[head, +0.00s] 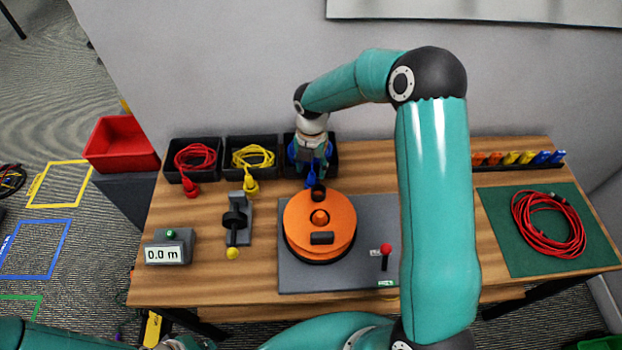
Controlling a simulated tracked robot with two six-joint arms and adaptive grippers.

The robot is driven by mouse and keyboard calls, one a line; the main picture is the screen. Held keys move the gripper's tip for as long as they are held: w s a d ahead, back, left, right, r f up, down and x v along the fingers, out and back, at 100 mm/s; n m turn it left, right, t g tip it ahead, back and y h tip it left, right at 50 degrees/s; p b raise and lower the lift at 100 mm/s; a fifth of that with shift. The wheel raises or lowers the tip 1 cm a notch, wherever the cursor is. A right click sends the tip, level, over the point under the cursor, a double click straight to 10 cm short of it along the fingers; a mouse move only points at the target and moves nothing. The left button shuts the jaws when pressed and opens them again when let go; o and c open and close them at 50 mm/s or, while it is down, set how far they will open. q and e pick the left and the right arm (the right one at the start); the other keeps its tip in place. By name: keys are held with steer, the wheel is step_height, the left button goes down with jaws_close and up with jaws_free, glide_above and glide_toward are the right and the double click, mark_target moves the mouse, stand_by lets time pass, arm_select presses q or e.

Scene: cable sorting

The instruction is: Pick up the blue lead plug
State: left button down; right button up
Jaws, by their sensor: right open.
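The blue lead plug (311,181) shows as a small patch of blue at the front edge of the third black bin (333,165). My right gripper (311,172) is open and points down right above it, at the bin's front. The fingers and wrist hide most of the plug and the blue lead, so I cannot tell whether the fingers touch it. Part of my left arm shows along the bottom left edge; its gripper is not in view.
Bins with a red lead (196,157) and a yellow lead (253,156) stand to the left. An orange reel (300,222) sits just in front. A red cable coil (548,224) lies on a green mat (500,226) at right. My right arm blocks the table's middle right.

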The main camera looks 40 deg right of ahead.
mark_target(312, 172)
steer(key=shift+d+f, duration=0.1)
steer(key=shift+f, duration=1.65)
jaws_close()
step_height(312, 172, up, 20)
steer(key=b, duration=0.1)
